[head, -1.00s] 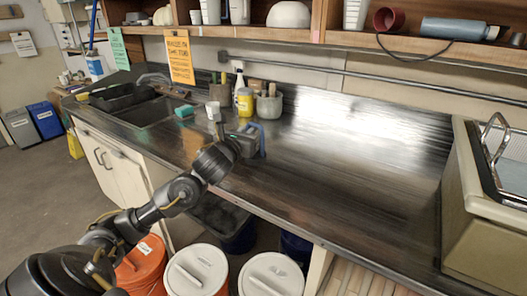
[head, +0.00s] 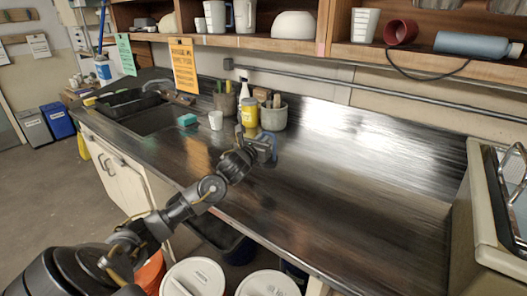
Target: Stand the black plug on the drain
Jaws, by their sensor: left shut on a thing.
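My left gripper (head: 266,150) is over the metal counter (head: 330,185), right of the sink and in front of the yellow-labelled jar. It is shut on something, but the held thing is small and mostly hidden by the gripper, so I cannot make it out. I cannot pick out the black plug anywhere else. The sink (head: 150,121) is set in the counter at the left. Its floor is dark and no drain can be made out. My right gripper is not in view.
A dark tub (head: 126,103) sits at the sink's far left. The counter's right half is clear up to the beige unit (head: 490,225).

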